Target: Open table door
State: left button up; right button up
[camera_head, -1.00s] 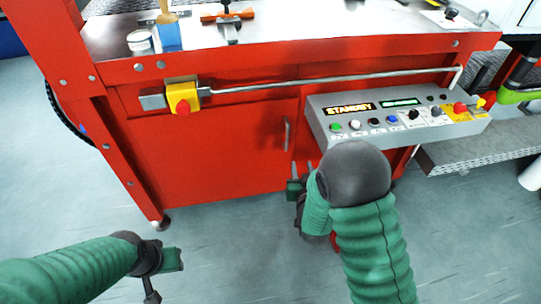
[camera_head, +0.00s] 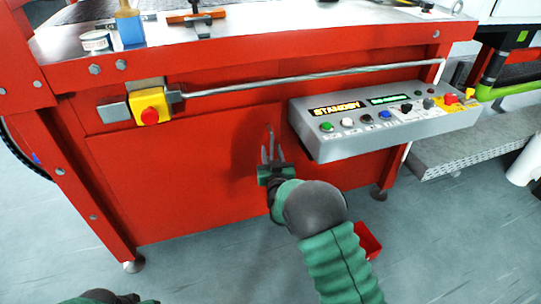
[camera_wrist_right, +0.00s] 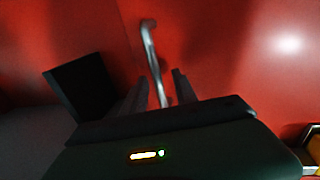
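The red table door (camera_head: 180,190) is shut and flat with the table front. Its vertical metal handle (camera_head: 271,140) is near the door's right edge. It also shows in the right wrist view (camera_wrist_right: 152,50), rising from between the finger ends. My right gripper (camera_head: 270,158) is at the lower part of the handle. Its two fingers (camera_wrist_right: 155,88) are apart, one on each side of the handle, and I see a gap to the right finger. Whether a finger touches it, I cannot tell. My left arm shows only at the bottom left edge; its fingers are not clear.
A grey control panel (camera_head: 380,121) juts out just right of the handle, above my right arm. A metal rail (camera_head: 300,78) and a yellow-and-red switch (camera_head: 150,108) are above the door. A small red box (camera_head: 368,240) is beside my right arm. The floor in front is clear.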

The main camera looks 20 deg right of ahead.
jog(key=shift+w+d, duration=0.2)
jog(key=shift+w, duration=0.3)
jog(key=shift+w+d, duration=0.15)
jog(key=shift+w, duration=0.3)
grip_shut()
dwell(0.7)
